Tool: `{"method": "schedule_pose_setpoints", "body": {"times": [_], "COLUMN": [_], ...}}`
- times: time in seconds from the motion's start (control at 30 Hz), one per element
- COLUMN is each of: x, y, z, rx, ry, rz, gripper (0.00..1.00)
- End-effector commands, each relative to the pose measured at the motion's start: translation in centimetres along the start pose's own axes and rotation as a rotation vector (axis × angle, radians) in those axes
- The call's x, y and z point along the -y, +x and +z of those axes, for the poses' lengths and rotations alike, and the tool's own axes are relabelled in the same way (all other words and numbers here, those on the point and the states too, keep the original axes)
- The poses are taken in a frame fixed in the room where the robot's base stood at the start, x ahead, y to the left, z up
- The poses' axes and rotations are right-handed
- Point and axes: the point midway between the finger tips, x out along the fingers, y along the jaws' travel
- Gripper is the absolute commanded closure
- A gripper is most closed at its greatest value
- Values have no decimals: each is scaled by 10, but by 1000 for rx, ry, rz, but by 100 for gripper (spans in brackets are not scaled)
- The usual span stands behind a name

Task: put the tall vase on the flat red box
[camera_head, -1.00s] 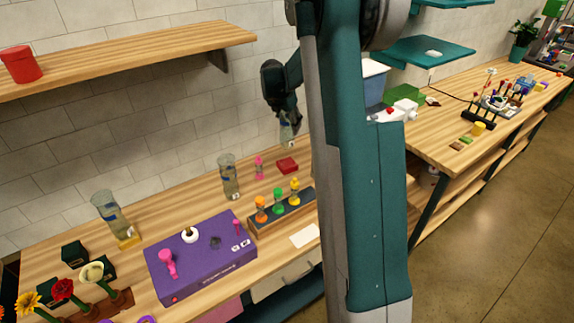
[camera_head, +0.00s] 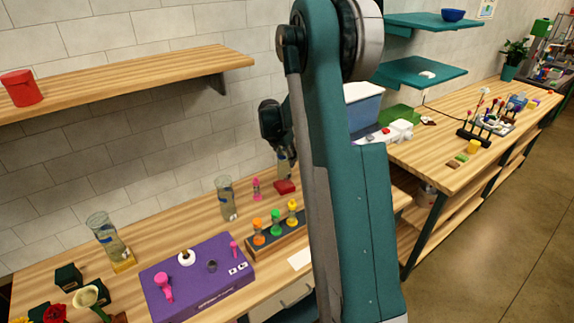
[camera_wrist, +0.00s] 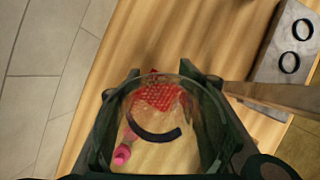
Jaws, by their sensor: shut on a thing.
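My gripper (camera_head: 282,150) is shut on a clear glass vase (camera_head: 284,165) and holds it upright over the flat red box (camera_head: 285,188). In the head view the vase's lower end is just above or at the box; I cannot tell if they touch. In the wrist view the vase (camera_wrist: 150,133) sits between both fingers of my gripper (camera_wrist: 160,125). The red box (camera_wrist: 160,96) shows through and beyond its glass. My arm hides part of the bench to the right.
A small pink hourglass (camera_head: 256,189) stands close left of the box. Another glass vase (camera_head: 226,198) stands further left, and one more (camera_head: 104,236) at far left. A rack of coloured hourglasses (camera_head: 276,231) and a purple box (camera_head: 198,278) are in front.

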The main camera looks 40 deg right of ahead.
Motion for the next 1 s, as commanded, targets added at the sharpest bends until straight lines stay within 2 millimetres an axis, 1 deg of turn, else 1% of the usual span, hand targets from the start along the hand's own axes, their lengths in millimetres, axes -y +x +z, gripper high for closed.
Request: {"method": "schedule_pose_setpoints", "body": {"times": [0.27,0.63,1.0], "x": [0,0,0], "y": [3,32,34], "z": [-1,-13,-14], "rx": [0,0,0], "ry": [0,0,0], "rz": [0,0,0], "gripper": [86,86,86]}}
